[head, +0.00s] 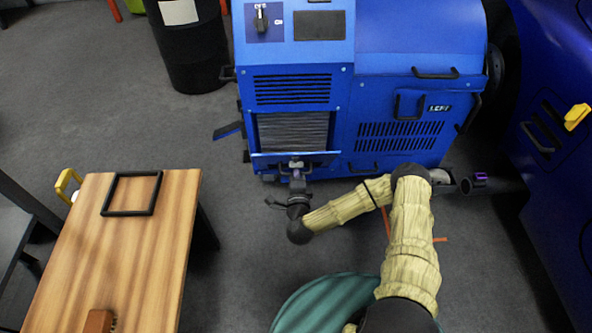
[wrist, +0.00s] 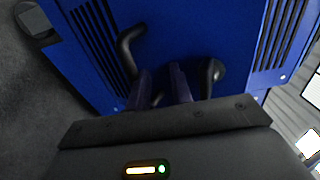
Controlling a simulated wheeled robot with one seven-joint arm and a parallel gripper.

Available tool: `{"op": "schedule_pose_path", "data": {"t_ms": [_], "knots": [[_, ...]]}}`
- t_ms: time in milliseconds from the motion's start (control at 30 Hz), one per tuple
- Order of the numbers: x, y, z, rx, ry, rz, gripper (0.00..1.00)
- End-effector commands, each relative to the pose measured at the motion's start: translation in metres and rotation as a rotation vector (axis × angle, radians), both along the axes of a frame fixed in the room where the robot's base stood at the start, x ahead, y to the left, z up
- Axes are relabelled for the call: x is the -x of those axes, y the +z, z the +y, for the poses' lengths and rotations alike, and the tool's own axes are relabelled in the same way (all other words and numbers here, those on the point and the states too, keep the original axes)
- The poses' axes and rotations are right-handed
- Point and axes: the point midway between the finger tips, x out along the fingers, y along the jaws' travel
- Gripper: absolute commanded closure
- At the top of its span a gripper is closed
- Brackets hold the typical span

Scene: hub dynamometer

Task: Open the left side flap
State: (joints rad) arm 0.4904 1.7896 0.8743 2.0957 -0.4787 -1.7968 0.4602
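The blue machine (head: 405,40) stands at top centre in the head view. At its lower left a blue flap (head: 263,160) leans outward from an opening with grey slats (head: 292,131) behind it. My gripper (head: 297,168) is at the middle of this flap. In the wrist view the blue flap (wrist: 235,40) fills most of the picture, with vents on both sides. Its black handle (wrist: 128,50) runs between the two fingers of my gripper (wrist: 163,80), which look closed around it. The fingers hide the middle of the handle.
Another vented panel (head: 400,138) with a handle and a small label is to the right. A wooden table (head: 135,240) stands at left, a black drum (head: 190,45) behind it. A blue vehicle (head: 560,190) is at right. Grey floor lies between table and machine.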

Motion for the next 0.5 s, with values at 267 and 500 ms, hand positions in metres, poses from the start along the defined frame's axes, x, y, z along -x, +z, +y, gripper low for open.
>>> {"op": "schedule_pose_path", "data": {"t_ms": [267, 500], "knots": [[0.026, 0.004, 0.000, -0.003, -0.001, -0.002, 0.58], [0.049, 0.006, 0.000, -0.005, 0.000, -0.005, 0.65]]}}
